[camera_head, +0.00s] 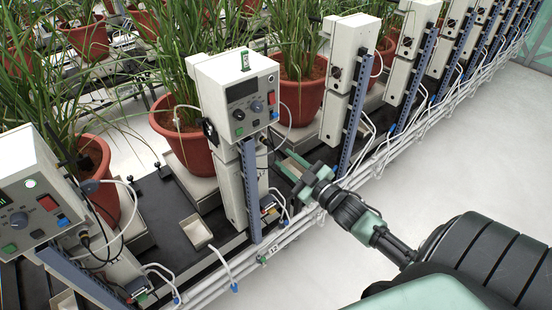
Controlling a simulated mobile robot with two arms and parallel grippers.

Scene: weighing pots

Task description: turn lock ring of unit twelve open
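A white control unit (237,90) stands on a blue post at the picture's middle, with a green tag on top, knobs, a display and a red switch. A small label that seems to read 12 (274,248) sits at the foot of its post. My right gripper (298,172) reaches in from the lower right, just right of this unit's lower box (232,190), near the post and white pipes. I cannot make out a lock ring. My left gripper is not in view.
Another control unit (30,195) stands at the left edge, and more units (350,50) run to the upper right. Terracotta pots (188,140) with tall grass stand behind. White pipes (395,145) run along the front. The pale floor (450,155) at right is clear.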

